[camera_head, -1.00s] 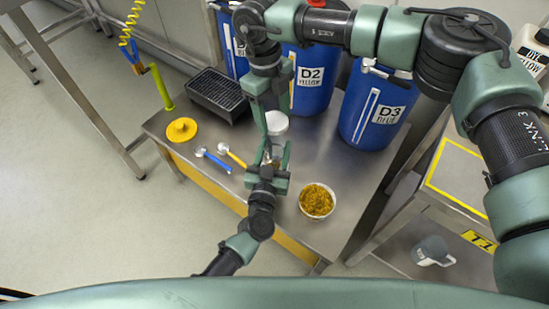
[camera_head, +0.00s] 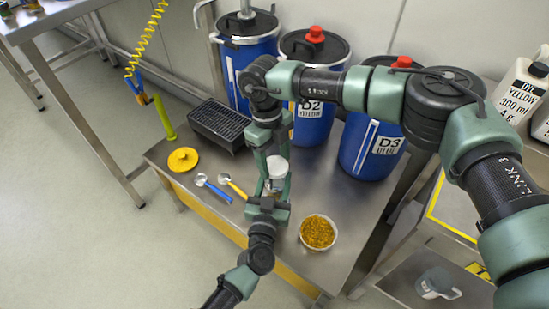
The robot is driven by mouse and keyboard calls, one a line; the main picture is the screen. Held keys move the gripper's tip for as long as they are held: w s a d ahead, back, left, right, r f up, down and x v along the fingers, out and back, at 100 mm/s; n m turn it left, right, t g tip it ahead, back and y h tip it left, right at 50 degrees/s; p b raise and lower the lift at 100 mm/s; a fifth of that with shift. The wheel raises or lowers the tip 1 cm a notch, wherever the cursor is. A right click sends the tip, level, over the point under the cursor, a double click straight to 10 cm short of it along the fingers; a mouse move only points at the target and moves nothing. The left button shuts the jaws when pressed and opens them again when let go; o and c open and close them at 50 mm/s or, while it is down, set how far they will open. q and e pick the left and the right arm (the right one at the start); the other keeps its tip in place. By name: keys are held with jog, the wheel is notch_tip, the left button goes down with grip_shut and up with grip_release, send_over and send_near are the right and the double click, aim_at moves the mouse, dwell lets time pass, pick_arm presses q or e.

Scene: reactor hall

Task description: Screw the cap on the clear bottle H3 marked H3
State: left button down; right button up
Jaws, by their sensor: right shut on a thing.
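A small white round piece (camera_head: 277,168) shows between my two grippers above the steel table; I cannot tell whether it is the cap or the bottle's top. My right gripper (camera_head: 272,150) comes down from above and is shut on this white piece. My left gripper (camera_head: 271,190) comes up from the front, its green fingers close beside and below the white piece. Whether the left fingers are shut on something is hidden. No H3 marking is readable, and the clear bottle is not clearly made out.
On the steel table (camera_head: 300,265) are a bowl of yellow-brown bits (camera_head: 318,232), a yellow disc (camera_head: 183,160), two spoons (camera_head: 212,188) and a black grated tray (camera_head: 218,125). Blue drums, including D3 (camera_head: 365,160), stand behind. A yellow-edged side table (camera_head: 460,200) is at right.

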aim_at(274, 186)
jog(key=shift+f, duration=0.85)
jog(key=shift+f, duration=0.55)
jog(key=m, duration=0.7)
jog(key=shift+d+g+y, duration=0.15)
jog(key=shift+g+y, duration=0.25)
jog(key=m+y, duration=0.1)
jog(key=m, duration=0.6)
jog(key=shift+d, duration=0.1)
jog(key=m, duration=0.5)
jog(key=shift+t+y, duration=0.3)
jog(key=shift+y, duration=0.1)
jog(key=m, duration=0.4)
jog(key=shift+s+t, duration=0.1)
jog(key=shift+t, duration=0.2)
jog(key=m, duration=0.4)
jog(key=shift+t, duration=0.3)
jog(key=m, duration=0.3)
jog(key=shift+s+m, duration=0.1)
jog(key=shift+m, duration=0.2)
